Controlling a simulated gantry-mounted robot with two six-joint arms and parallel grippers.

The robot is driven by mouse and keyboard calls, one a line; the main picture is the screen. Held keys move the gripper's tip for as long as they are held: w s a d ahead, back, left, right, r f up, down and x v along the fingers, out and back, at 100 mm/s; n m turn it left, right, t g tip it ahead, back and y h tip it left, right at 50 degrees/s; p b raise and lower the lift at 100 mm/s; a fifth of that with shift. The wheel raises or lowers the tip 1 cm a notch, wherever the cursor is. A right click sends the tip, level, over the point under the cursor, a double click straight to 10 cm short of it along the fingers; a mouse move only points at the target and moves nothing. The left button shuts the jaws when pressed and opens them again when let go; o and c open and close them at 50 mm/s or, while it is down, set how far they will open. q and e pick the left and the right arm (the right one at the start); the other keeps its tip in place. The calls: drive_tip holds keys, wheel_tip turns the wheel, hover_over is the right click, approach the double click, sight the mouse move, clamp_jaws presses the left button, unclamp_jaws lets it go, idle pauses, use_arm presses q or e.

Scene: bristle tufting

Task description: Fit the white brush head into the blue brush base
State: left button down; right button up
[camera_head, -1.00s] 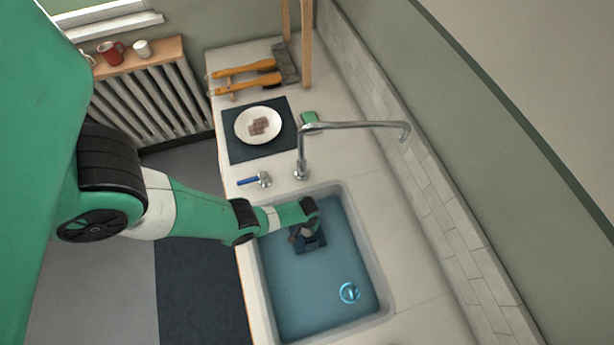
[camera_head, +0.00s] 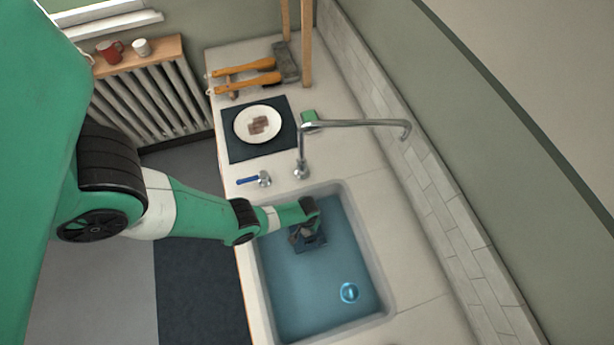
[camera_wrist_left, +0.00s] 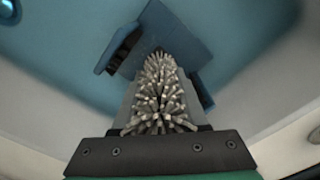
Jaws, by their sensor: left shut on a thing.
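The white brush head (camera_wrist_left: 160,95), with many pale bristles, fills the middle of the left wrist view. It lies between the fingers of my left gripper (camera_head: 299,236), which is shut on it. The blue brush base (camera_wrist_left: 178,38) shows just beyond the bristles, at an angle, with a raised dark-edged part at its left. In the head view the base (camera_head: 313,244) is low in the sink, partly hidden by my gripper. The brush head overlaps the base in the wrist view; whether they touch is hidden. My right gripper is not in view.
The sink (camera_head: 384,300) has a pale rim, and a glowing blue ring drain (camera_head: 349,293) lies at its lower right. A faucet (camera_head: 301,150) arches over the counter behind it. A plate (camera_head: 258,125) on a dark mat and wooden-handled tools (camera_head: 245,68) are farther back.

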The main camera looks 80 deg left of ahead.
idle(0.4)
use_arm(q)
drive_tip(key=shift+c, duration=1.8)
unclamp_jaws()
wheel_tip(320, 180, up, 12)
drive_tip(key=p, duration=1.2)
drive_tip(key=shift+f, duration=0.2)
